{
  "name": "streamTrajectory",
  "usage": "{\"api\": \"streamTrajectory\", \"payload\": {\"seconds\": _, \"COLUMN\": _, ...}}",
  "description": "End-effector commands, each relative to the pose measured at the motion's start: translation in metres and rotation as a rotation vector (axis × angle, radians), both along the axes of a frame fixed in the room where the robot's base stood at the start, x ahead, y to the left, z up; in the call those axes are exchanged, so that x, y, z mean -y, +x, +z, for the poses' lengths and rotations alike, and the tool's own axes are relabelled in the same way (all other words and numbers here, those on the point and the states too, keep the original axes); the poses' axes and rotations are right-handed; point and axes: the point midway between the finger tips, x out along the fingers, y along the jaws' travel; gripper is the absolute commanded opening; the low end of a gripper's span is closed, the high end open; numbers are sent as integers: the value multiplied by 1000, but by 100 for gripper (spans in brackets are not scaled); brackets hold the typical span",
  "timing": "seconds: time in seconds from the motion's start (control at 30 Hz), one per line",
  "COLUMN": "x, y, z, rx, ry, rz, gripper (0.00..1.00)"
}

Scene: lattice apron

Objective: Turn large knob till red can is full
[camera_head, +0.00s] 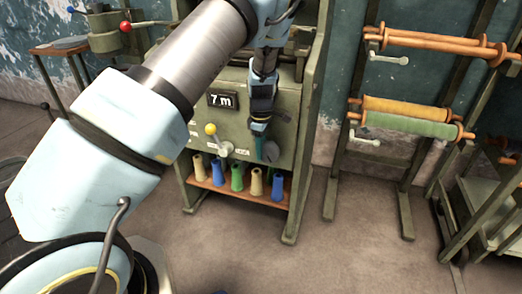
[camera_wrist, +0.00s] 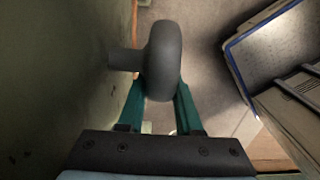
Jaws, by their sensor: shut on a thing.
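A dark grey rounded knob (camera_wrist: 164,60) on a stem sticks out from the green machine panel (camera_wrist: 50,80) in the wrist view. My gripper (camera_wrist: 160,100) has its teal fingers on both sides of it and is shut on it. In the head view, my gripper (camera_head: 263,143) is at the lower right of the machine's front panel (camera_head: 290,118), where it largely hides the knob. A small display (camera_head: 221,101) on the panel reads "7 m". I see no red can in either view.
A lever with a yellow ball (camera_head: 211,129) is left of my gripper. Several coloured spools (camera_head: 237,177) stand on a shelf below. A rack with orange, yellow and green rollers (camera_head: 410,123) is at right. The floor in front is clear.

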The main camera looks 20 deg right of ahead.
Motion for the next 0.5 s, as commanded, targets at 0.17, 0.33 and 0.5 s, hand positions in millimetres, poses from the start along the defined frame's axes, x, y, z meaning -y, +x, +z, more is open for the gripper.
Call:
{"api": "streamTrajectory", "payload": {"seconds": 0.17, "x": 0, "y": 0, "z": 0, "rx": 0, "ry": 0, "rz": 0, "gripper": 8}}
{"api": "streamTrajectory", "payload": {"seconds": 0.33, "x": 0, "y": 0, "z": 0, "rx": 0, "ry": 0, "rz": 0, "gripper": 0}}
{"api": "streamTrajectory", "payload": {"seconds": 0.5, "x": 0, "y": 0, "z": 0, "rx": 1, "ry": 1, "rz": 0, "gripper": 0}}
